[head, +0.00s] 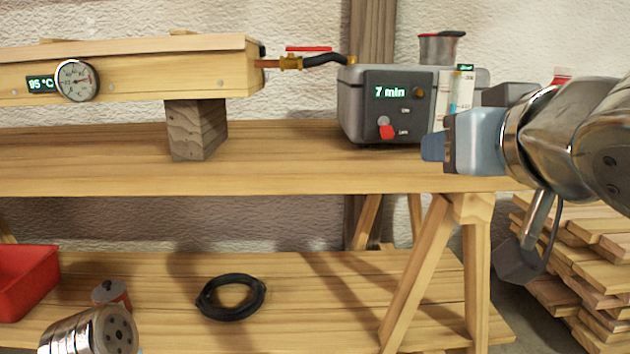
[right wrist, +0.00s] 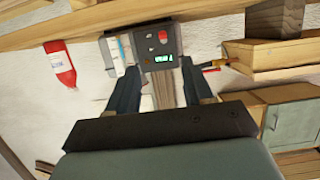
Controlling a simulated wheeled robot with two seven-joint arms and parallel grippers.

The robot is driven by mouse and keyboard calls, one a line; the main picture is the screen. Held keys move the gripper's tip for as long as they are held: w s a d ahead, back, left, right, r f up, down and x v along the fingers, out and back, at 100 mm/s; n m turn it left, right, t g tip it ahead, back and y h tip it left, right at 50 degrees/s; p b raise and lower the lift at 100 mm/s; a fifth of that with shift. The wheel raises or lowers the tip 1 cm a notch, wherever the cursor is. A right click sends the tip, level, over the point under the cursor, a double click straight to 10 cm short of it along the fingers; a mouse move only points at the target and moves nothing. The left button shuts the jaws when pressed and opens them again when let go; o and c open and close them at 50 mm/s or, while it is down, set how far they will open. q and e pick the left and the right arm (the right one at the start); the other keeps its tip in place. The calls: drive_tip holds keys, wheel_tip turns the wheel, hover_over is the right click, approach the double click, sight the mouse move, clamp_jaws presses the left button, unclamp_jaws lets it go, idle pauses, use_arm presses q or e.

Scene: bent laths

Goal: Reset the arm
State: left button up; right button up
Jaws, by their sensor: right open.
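My right arm comes in from the right in the head view, with its gripper (head: 433,148) pointing left in front of the bench, near the right side of the grey steam unit. In the right wrist view its two dark fingers stand apart, and the gripper (right wrist: 158,80) is open with nothing between the fingers. The grey steam unit (right wrist: 155,44) shows upside down beyond the fingertips. In the head view this steam unit (head: 356,98) shows "7 min" and has a red knob. My left gripper's fingers are not in view.
A wooden steam box (head: 180,72) with a dial reading 95 °C rests on a block (head: 195,128) on the bench (head: 300,170). A hose and red-handled valve (head: 292,62) join it to the unit. Below lie a black coil (head: 230,315) and a red bin (head: 25,278). Boards (head: 580,260) are stacked right.

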drive_tip(key=w+a+f+n+g+y, duration=0.1)
drive_tip(key=w+a+f+g, duration=0.3)
drive_tip(key=f, duration=0.7)
drive_tip(key=w+a+f+n+g+y, duration=0.1)
drive_tip(key=w+a+f, duration=0.1)
drive_tip(key=w+f, duration=0.65)
drive_tip(key=w+a+f+n+g+y, duration=0.1)
drive_tip(key=w+a+f+g, duration=0.1)
drive_tip(key=f, duration=1.2)
drive_tip(key=s+f+m+g+y, duration=0.1)
drive_tip(key=s+f+m+g, duration=0.2)
drive_tip(key=f, duration=1.8)
drive_tip(key=s+d+f+m+g, duration=0.1)
drive_tip(key=s+d+f+g, duration=0.1)
drive_tip(key=s+f, duration=0.7)
drive_tip(key=s+d+f+m+g, duration=0.1)
drive_tip(key=s+d+f+g, duration=0.15)
drive_tip(key=s+f, duration=0.7)
use_arm(q)
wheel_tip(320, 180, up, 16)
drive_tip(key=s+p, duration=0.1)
drive_tip(key=p, duration=1.5)
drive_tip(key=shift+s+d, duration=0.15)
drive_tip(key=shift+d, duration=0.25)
use_arm(e)
wheel_tip(320, 180, up, 13)
drive_tip(key=shift+w+t, duration=0.3)
drive_tip(key=shift+t, duration=0.05)
